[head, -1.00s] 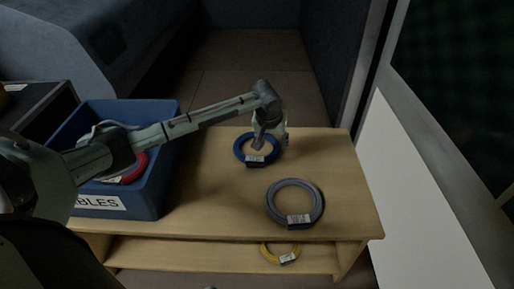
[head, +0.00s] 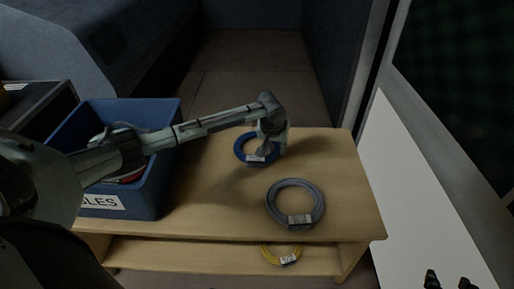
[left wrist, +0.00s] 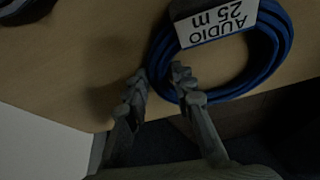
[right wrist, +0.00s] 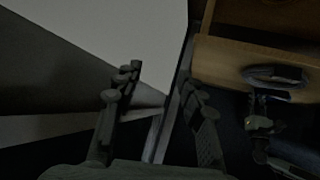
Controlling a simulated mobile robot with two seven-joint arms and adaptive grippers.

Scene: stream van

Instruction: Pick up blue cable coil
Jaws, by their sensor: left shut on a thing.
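The blue cable coil (head: 240,148) is at the far edge of the wooden table, its white label facing up. In the left wrist view the coil (left wrist: 266,62) shows its tag reading "AUDIO 25 m". My left gripper (head: 266,150) is shut on the right side of the coil's ring; in the left wrist view its fingers (left wrist: 158,82) straddle the strands. Whether the coil touches the tabletop is hard to tell. My right gripper (head: 450,281) enters at the lower right, away from the table; the right wrist view shows its fingers (right wrist: 160,88) apart with nothing between them.
A grey cable coil (head: 271,203) lies on the table (head: 350,205) nearer the front. A yellow coil (head: 269,256) is on the lower shelf. A blue bin (head: 152,203) holding a red coil stands at the table's left, beneath my left arm. A white panel (head: 410,190) stands at the right.

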